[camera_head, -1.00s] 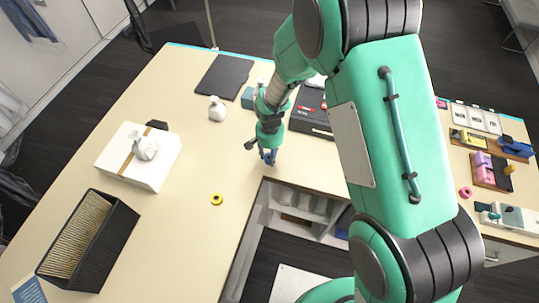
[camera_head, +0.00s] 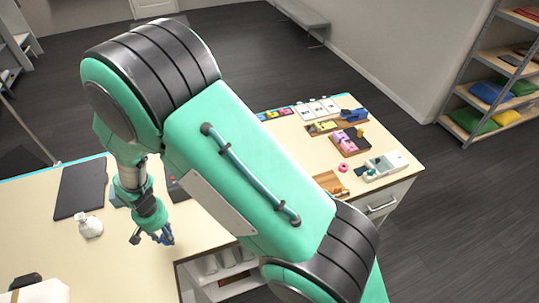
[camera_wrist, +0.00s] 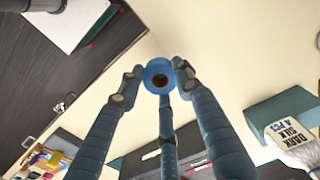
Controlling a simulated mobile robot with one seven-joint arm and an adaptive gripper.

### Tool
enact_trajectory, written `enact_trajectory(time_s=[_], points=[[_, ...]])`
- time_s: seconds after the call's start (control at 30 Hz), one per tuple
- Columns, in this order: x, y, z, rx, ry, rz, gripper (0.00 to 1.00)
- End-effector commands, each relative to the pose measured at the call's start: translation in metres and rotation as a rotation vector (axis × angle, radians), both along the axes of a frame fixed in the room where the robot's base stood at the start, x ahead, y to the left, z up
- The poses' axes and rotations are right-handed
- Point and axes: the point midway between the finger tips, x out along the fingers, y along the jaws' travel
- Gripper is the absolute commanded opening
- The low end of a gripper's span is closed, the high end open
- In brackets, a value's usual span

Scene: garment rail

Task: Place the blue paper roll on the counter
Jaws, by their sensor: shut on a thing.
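The blue paper roll (camera_wrist: 158,76) shows end-on in the wrist view, with a dark hole in its middle. My gripper (camera_wrist: 157,80) is shut on it, with fingers on both sides and one below. In the head view, my gripper (camera_head: 152,238) and a bit of the blue roll (camera_head: 167,236) show over the cream counter (camera_head: 130,270), near its inner edge. The height of the roll above the counter is hard to tell.
A white bag (camera_head: 90,226) and a dark mat (camera_head: 80,190) lie left of my gripper. A teal box (camera_wrist: 283,108) is near the bag. Coloured trays (camera_head: 350,142) and a pink ring (camera_head: 344,167) are on the right part. The counter around my gripper is mostly bare.

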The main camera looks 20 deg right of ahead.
Motion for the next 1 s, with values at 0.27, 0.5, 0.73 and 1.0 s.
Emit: enact_trajectory(time_s=[0.27,0.5,0.73,1.0], points=[[0.011,-0.023,0.021,-0.001,0.001,-0.041,0.15],[0.034,-0.073,0.021,0.0,0.0,-0.131,0.15],[0.055,-0.137,0.022,0.0,0.0,-0.243,0.15],[0.071,-0.214,0.022,0.0,-0.001,-0.375,0.15]])
